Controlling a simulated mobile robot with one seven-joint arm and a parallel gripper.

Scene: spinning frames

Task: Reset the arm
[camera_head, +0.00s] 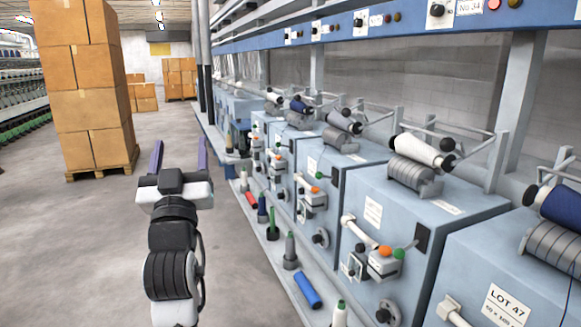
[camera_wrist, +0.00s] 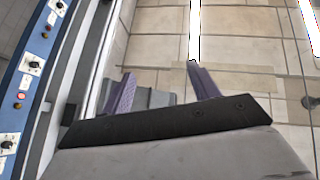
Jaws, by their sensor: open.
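My gripper (camera_head: 179,158) is open, with its two purple fingers spread apart and nothing between them. In the head view it is left of the row of spinning machines, over the grey floor, with the fingers pointing away from me. In the wrist view my gripper (camera_wrist: 160,86) shows its two fingers against a tiled ceiling or wall surface. No object is held.
Blue-grey spinning units (camera_head: 400,225) with bobbins line the right side. A low shelf (camera_head: 262,250) in front of them carries several bobbins, including a blue one (camera_head: 307,290). Stacked cartons (camera_head: 90,75) stand on a pallet at left. The floor (camera_head: 80,250) at left is clear.

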